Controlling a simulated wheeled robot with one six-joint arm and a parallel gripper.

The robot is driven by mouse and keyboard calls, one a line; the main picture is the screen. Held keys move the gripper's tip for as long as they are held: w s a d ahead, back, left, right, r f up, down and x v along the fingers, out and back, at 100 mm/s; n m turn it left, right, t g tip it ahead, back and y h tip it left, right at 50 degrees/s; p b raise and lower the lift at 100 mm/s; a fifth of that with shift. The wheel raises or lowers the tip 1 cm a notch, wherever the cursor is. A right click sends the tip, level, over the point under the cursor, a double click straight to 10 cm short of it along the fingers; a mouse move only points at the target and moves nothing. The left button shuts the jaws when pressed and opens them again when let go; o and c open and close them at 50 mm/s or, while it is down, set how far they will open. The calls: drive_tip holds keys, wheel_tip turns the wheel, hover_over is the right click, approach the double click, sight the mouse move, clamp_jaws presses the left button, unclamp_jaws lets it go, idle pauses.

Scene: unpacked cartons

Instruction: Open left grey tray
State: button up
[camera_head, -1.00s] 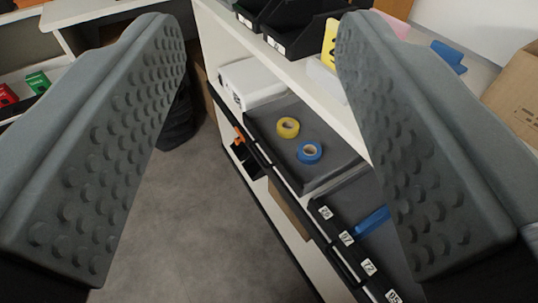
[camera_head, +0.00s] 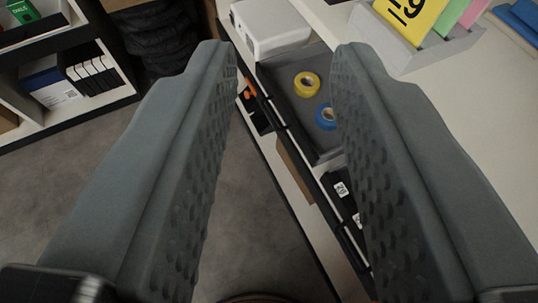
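My gripper (camera_head: 285,55) is open and empty, its two grey padded fingers framing the view. Between them, farther off, a grey tray (camera_head: 293,97) sits in the white shelf unit. A yellow tape roll (camera_head: 307,84) and a blue tape roll (camera_head: 326,116) lie in it. The tray's right part is hidden behind my right finger. A black strip (camera_head: 283,115) runs along the front edge of the shelf. I see no contact between the fingers and the tray.
A white box (camera_head: 272,27) stands behind the tray. Black number-labelled bins (camera_head: 341,187) are nearer, partly hidden by my right finger. A yellow card (camera_head: 410,14) stands in a holder on the white top. Another shelf (camera_head: 62,75) stands at left. The grey floor (camera_head: 240,215) is clear.

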drive_tip(key=w+a+f+g+h, duration=0.1)
drive_tip(key=w+f+g, duration=0.2)
drive_tip(key=w+f, duration=0.25)
drive_tip(key=w+a+f+g, duration=0.2)
drive_tip(key=w+f, duration=0.2)
drive_tip(key=f, duration=0.3)
drive_tip(key=n+g+h, duration=0.1)
drive_tip(key=n+h, duration=0.4)
drive_tip(key=h, duration=0.8)
approach(270, 114)
drive_tip(key=x, duration=1)
drive_tip(key=shift+s+f, duration=0.1)
drive_tip(key=shift+f, duration=0.25)
clamp_jaws()
